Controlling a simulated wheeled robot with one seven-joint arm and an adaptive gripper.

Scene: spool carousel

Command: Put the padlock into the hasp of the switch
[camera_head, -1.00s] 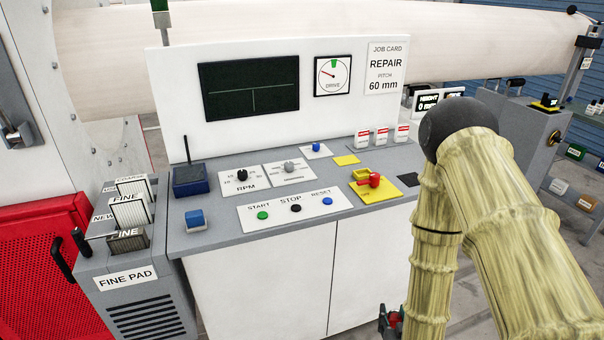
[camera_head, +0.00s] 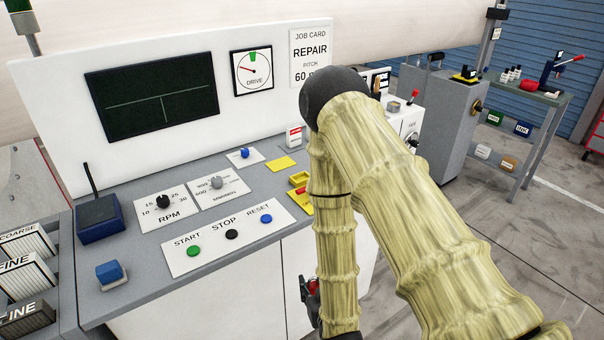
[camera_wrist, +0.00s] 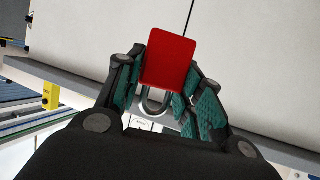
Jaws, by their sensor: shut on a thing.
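The red padlock (camera_wrist: 168,60) is between my gripper's fingers (camera_wrist: 166,85) in the wrist view, its body outward and its grey shackle (camera_wrist: 155,104) toward the palm. My gripper is shut on it. In the head view a bit of red padlock (camera_head: 312,287) shows low beside my arm, in front of the white cabinet and below the desk top. The switch has a yellow plate (camera_head: 307,205) and a red handle (camera_head: 302,191). A raised yellow piece (camera_head: 300,178), perhaps the hasp, stands behind the handle. My arm hides much of the switch.
The grey desk top (camera_head: 150,285) holds a blue radio (camera_head: 100,220), knobs and a button panel (camera_head: 215,238). A yellow square (camera_head: 281,163) lies behind the switch. A grey machine (camera_head: 440,120) and a shelf stand at the right. Open floor lies right of my arm.

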